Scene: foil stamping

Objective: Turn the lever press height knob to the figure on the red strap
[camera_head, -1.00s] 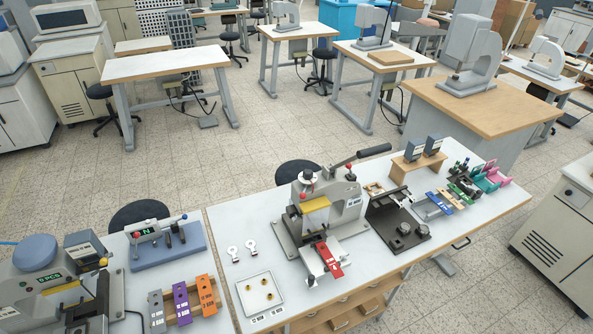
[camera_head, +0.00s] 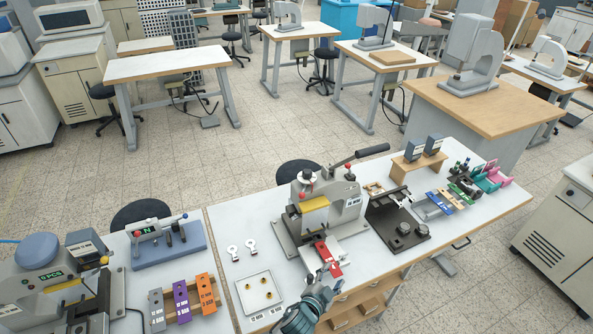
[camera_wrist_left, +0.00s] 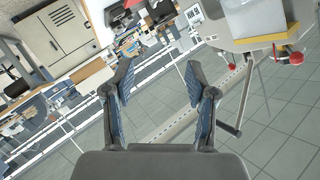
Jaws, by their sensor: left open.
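The grey lever press (camera_head: 347,210) stands on the white table, with a black-handled lever (camera_head: 372,151) up at its right. A dark round knob (camera_head: 307,175) sits on its top; I cannot read a figure on it. The red strap (camera_head: 333,265) lies on the press's front plate, its print too small to read and partly covered by my left gripper (camera_head: 324,272). That gripper is open and empty, low in front of the press. In the left wrist view its spread fingers (camera_wrist_left: 160,88) have nothing between them. My right gripper is not in view.
A white tray with brass pieces (camera_head: 260,291) and two white tags (camera_head: 241,249) lie left of the press. A black fixture (camera_head: 400,228) stands right of it. Wooden drawers (camera_head: 350,308) are below the front edge.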

